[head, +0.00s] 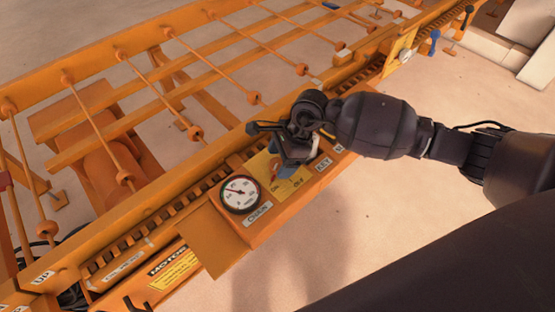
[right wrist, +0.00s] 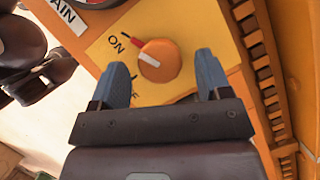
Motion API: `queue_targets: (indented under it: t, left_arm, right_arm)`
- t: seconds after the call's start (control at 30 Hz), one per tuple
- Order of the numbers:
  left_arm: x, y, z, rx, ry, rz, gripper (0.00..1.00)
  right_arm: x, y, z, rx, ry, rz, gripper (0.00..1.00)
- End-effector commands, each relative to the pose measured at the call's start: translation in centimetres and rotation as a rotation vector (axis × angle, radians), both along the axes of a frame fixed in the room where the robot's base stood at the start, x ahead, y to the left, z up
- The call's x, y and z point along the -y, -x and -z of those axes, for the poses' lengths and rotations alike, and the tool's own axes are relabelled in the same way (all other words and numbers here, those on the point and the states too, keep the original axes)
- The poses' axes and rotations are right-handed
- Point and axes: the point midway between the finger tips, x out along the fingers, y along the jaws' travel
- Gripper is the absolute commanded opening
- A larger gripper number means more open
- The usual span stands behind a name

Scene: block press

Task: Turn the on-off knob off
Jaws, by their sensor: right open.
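The on-off knob (right wrist: 160,64) is round and orange with a white mark on its face, set on a yellow plate (right wrist: 105,50) in the right wrist view. A red pointer at its edge points toward the printed word ON. A second word lies lower on the plate, partly hidden by a finger. My right gripper (right wrist: 162,78) is open, its two blue fingers on either side of the knob with gaps visible. In the head view my right gripper (head: 287,168) is over the yellow plate (head: 262,166) and mostly hides the knob. My left gripper is not in view.
A white dial gauge (head: 240,194) sits beside the plate on the orange control box. The long orange machine frame (head: 190,155) with rods and a toothed rail runs behind it. Blue-handled levers (head: 434,41) stand at the far right. The sandy floor in front is clear.

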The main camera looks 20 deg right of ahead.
Motion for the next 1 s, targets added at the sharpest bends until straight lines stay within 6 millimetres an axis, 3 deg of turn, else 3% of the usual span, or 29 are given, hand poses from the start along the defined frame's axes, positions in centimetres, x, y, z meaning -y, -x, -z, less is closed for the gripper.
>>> queue_targets:
  t: [0.1,0.47,0.77,1.0]
  left_arm:
    - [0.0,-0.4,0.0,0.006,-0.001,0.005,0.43]
    - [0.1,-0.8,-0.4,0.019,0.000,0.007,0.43]
    - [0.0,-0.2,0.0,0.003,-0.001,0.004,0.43]
    - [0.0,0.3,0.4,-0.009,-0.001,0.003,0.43]
  right_arm:
    - [-0.4,0.0,0.8,-0.001,-0.001,0.000,0.71]
    - [-0.4,-0.1,0.9,0.002,-0.001,0.000,0.69]
    - [-0.4,-0.1,0.9,0.001,-0.001,-0.001,0.23]
    - [-0.4,-0.1,1.0,0.002,0.000,-0.020,0.22]
